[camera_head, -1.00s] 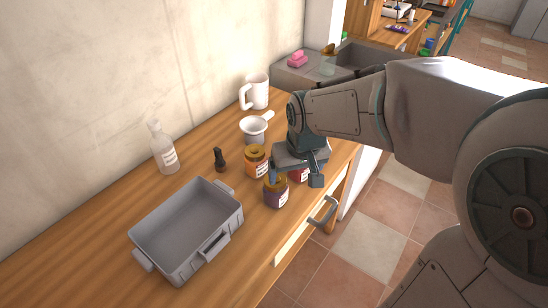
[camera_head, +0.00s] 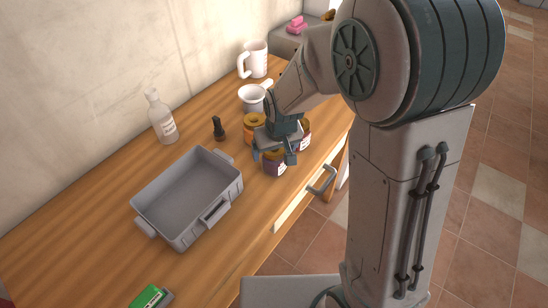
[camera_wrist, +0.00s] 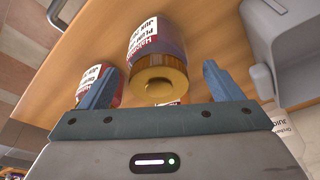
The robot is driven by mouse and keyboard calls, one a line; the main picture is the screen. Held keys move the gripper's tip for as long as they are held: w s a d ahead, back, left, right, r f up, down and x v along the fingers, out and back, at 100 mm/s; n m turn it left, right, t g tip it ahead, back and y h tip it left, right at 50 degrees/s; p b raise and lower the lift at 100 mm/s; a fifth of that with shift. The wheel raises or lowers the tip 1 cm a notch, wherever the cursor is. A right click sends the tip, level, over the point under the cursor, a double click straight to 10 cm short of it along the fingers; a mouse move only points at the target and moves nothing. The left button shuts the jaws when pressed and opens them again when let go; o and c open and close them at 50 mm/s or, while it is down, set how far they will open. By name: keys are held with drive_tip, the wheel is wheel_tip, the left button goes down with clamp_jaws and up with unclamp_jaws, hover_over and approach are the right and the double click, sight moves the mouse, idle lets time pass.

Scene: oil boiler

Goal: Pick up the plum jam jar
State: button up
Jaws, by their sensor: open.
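The plum jam jar (camera_head: 274,164) is dark purple with a pale label and stands upright near the table's front edge. In the wrist view the jar (camera_wrist: 158,42) shows its label and tan lid between my finger tips. My gripper (camera_head: 273,154) is open, with one finger on each side of the jar. In the wrist view my gripper (camera_wrist: 160,88) has clear gaps between its fingers and the jar. An orange jar (camera_head: 254,126) stands behind it. A red-labelled jar (camera_head: 305,137) stands to the right, close to one finger. My gripper hides the purple jar's top in the head view.
A grey tray (camera_head: 150,218) lies to the left on the wooden table. A small dark bottle (camera_head: 218,130), a white bottle (camera_head: 161,118), a white funnel-like cup (camera_head: 252,96) and a mug (camera_head: 256,60) stand behind. A drawer handle (camera_head: 322,180) juts from the front.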

drive_tip(key=shift+w+x, duration=0.15)
drive_tip(key=shift+x, duration=0.95)
drive_tip(key=shift+w+x, duration=0.15)
drive_tip(key=shift+x, duration=0.95)
drive_tip(key=shift+r, duration=0.1)
drive_tip(key=c, duration=1.4)
